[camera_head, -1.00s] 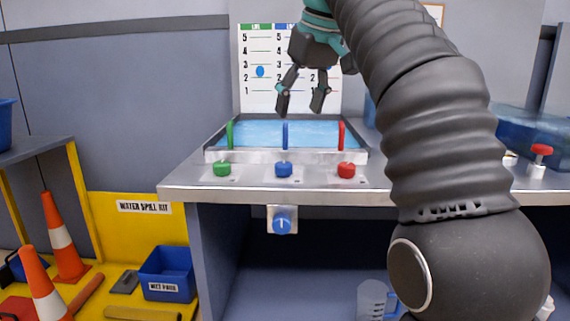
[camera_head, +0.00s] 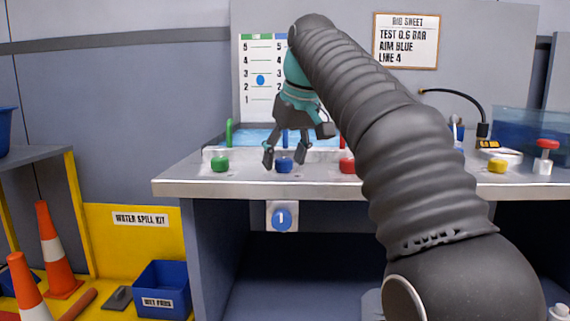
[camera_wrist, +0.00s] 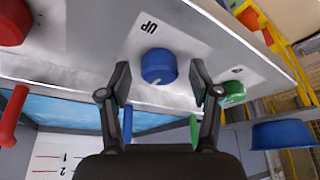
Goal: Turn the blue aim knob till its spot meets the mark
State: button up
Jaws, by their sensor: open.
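The blue knob (camera_head: 284,166) on the counter's front ledge sits between a green and a red knob. It also shows in the wrist view (camera_wrist: 158,66), with a white pointer line and an "UP" label beside it. My gripper (camera_head: 283,158) is open and empty, pointing down over this knob. In the wrist view my gripper's fingertips (camera_wrist: 160,84) appear on either side of the knob; I cannot tell whether they touch it. A blue spot (camera_head: 260,80) lies on the wall chart (camera_head: 258,109) between the heights of lines 3 and 2. My arm hides the chart's right part.
Green knob (camera_head: 220,165) and red knob (camera_head: 347,166) flank closely. Behind them is a water basin with upright coloured posts. A blue dial (camera_head: 282,218) is on the counter's front. The rig sheet (camera_head: 405,41) reads "TEST 0.6 BAR, AIM BLUE, LINE 4".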

jog(key=shift+f, duration=0.1)
jog(key=c, duration=1.1)
jog(key=shift+c, duration=0.2)
jog(key=shift+m+p, duration=0.3)
jog(key=m+p, duration=0.1)
jog(key=m+h+p, duration=0.1)
jog(key=m+p, duration=0.1)
jog(key=shift+a+r+t, duration=0.15)
jog(key=shift+r+t, duration=0.1)
jog(key=shift+t, duration=0.05)
jog(key=m+h+p, duration=0.1)
jog(key=m+p, duration=0.2)
jog(key=m, duration=0.1)
jog(key=shift+a+f+h, duration=0.1)
jog(key=shift+h, duration=0.3)
jog(key=shift+f+m+h+p, duration=0.1)
jog(key=shift+m+h+p, duration=0.2)
jog(key=shift+m+p, duration=0.25)
